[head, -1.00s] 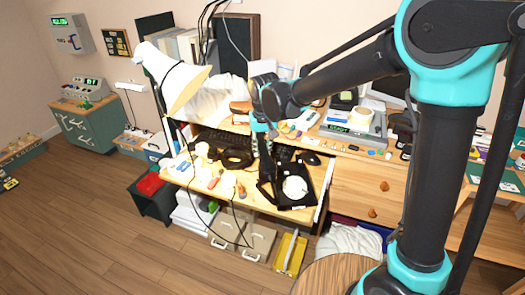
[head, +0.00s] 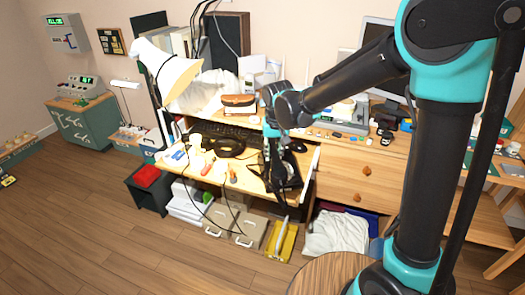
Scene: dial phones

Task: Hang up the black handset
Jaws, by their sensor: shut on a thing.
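The black dial phone (head: 293,176) sits on the pulled-out desk shelf, at its right end. My arm and gripper hide its left part and most of its pale dial. My gripper (head: 273,167) points down at the phone's left side and is shut on the black handset (head: 274,184), which hangs as a dark long shape under the fingers. Handset and fingers are small and dark here. I cannot tell whether the handset touches the phone or is apart from it.
A black object (head: 228,147) and a dark keyboard lie left of my gripper. Orange-handled tools (head: 208,166) lie on the shelf (head: 248,183). A white lamp (head: 165,70) leans over the left side. Drawers (head: 345,178) stand right; boxes (head: 238,228) and a yellow tray (head: 281,242) are below.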

